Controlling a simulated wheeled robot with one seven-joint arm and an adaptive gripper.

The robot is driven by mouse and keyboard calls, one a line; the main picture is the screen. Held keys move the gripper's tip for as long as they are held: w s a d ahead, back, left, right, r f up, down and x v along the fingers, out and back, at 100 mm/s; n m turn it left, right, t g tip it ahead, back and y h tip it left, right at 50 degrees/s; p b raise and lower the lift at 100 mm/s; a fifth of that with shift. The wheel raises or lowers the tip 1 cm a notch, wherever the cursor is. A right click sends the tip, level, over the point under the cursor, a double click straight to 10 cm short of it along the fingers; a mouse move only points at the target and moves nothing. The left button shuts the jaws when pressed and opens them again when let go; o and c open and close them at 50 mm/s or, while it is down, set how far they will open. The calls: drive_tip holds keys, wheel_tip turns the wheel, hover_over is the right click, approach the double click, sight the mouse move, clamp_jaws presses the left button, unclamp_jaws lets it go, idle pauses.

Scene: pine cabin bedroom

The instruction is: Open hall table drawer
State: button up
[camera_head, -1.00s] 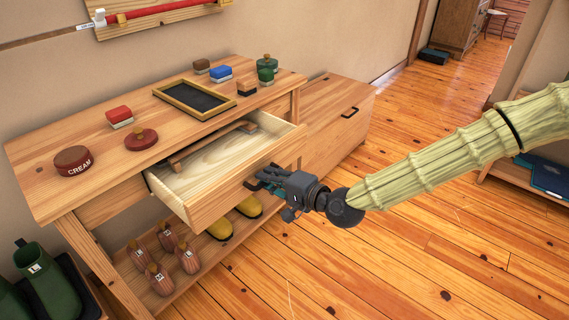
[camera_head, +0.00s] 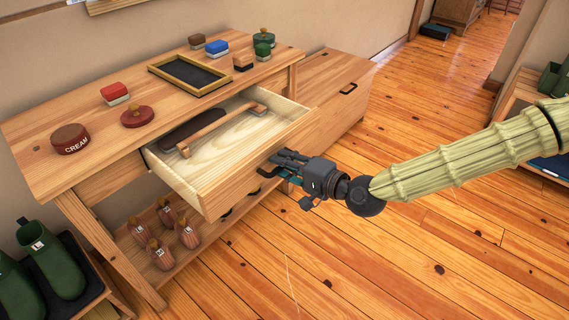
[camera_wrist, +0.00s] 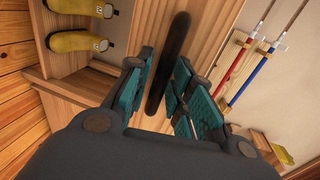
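The pine hall table (camera_head: 85,165) stands against the wall. Its drawer (camera_head: 235,183) is pulled well out, showing a pale wooden inside. The drawer's dark bar handle (camera_head: 268,172) is on the front. My gripper (camera_head: 284,164) is at this handle. The fingers are apart; whether one touches the bar is unclear.
A long dark brush with a wooden handle (camera_head: 200,134) lies in the drawer. Tins, brushes and a black tray (camera_head: 190,75) stand on the tabletop. Yellow boots (camera_wrist: 82,42) and shoe trees are below. A chest (camera_head: 330,95) stands right. The floor in front is clear.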

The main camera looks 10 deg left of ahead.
drive_tip(key=shift+o, duration=0.3)
drive_tip(key=shift+s, duration=0.1)
drive_tip(key=v, duration=1.1)
drive_tip(key=shift+d, duration=0.4)
drive_tip(key=shift+s, duration=0.1)
drive_tip(key=s+d+f+g+h, duration=0.15)
drive_tip(key=s+f, duration=0.25)
drive_tip(key=f, duration=0.5)
drive_tip(key=s+d+f+n+g+h, duration=0.1)
drive_tip(key=s+d+f+h, duration=0.3)
drive_tip(key=f, duration=0.5)
drive_tip(key=s+d+f+g+h, duration=0.1)
drive_tip(key=s+f+g, duration=0.1)
drive_tip(key=s+f, duration=0.5)
drive_tip(key=s+d+f+n+g+h, duration=0.1)
drive_tip(key=s+d+f+h, duration=0.1)
drive_tip(key=s+d+f, duration=0.3)
drive_tip(key=s+d+f+n+g+h, duration=0.1)
drive_tip(key=s+d+f+n+h, duration=0.15)
drive_tip(key=d+f, duration=0.4)
drive_tip(key=s+d+f+n+g+h, duration=0.1)
drive_tip(key=s+d+f+h, duration=0.2)
drive_tip(key=d, duration=0.5)
wheel_tip(320, 180, up, 21)
drive_tip(key=p, duration=2.1)
